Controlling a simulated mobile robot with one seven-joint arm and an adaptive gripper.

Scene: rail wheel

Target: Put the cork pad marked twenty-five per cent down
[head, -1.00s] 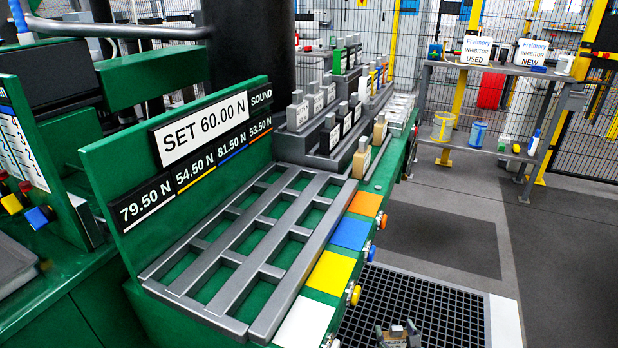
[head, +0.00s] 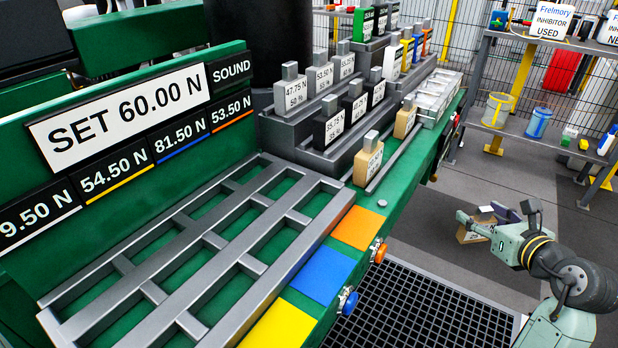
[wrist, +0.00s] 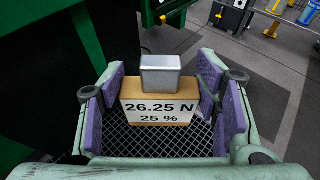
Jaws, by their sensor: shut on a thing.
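My gripper (head: 488,222) is shut on the cork pad marked 26.25 N, 25 % (wrist: 160,112). The pad is a tan block with a white label and a grey metal knob on top. In the wrist view it sits upright between the purple-lined fingers. In the head view the pad (head: 472,234) is in the air over the floor, to the right of the green bench (head: 420,165) and apart from it. The gripper hides part of it there.
The grey slotted rack (head: 215,240) on the bench has empty cells. Coloured squares, such as the orange one (head: 358,228), line its right edge. Two other tan blocks (head: 368,163) (head: 404,122) stand by a stepped grey stand (head: 325,152). A shelf (head: 545,142) stands at the right.

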